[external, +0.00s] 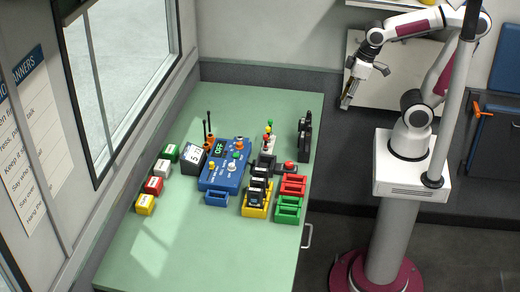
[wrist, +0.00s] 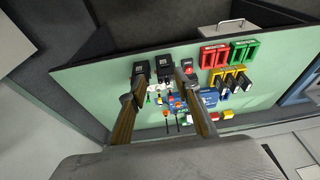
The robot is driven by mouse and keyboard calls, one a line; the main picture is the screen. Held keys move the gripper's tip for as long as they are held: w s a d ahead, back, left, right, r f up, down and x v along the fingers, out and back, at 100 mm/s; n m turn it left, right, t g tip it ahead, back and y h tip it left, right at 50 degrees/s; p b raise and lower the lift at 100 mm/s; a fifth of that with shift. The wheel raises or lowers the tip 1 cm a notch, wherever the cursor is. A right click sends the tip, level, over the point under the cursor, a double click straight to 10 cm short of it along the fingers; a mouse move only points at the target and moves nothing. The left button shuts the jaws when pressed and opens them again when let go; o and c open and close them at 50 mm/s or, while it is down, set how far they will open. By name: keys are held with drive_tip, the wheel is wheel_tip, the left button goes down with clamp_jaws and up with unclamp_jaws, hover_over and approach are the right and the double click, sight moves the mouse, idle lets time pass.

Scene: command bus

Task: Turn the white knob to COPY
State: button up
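The white knob (external: 232,167) stands on the sloped top of a blue control box (external: 222,181) on the green bench in the external view. The box has a small dark display with green letters reading OFF, an orange-topped knob (external: 238,146) and a yellow knob (external: 211,164). The print around the white knob is too small to read. In the wrist view my gripper (wrist: 155,88) shows two spread fingers, open and empty. The blue box (wrist: 208,98) is partly hidden there by the right finger.
The bench front is clear. A grey pole stands before my arm.

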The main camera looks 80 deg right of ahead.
drive_tip(key=w+a+f+n+g+y, duration=0.1)
drive_tip(key=w+a+f, duration=0.15)
drive_tip(key=w, duration=0.35)
drive_tip(key=w+a+f+n+g, duration=0.1)
drive_tip(key=w+a+f, duration=0.15)
drive_tip(key=w, duration=0.35)
drive_tip(key=n+t+y, duration=0.2)
drive_tip(key=n, duration=0.5)
approach(232, 164)
drive_tip(key=shift+w+a+f, duration=0.1)
drive_tip(key=shift+a, duration=0.05)
drive_tip(key=shift+x, duration=3.9)
clamp_jaws()
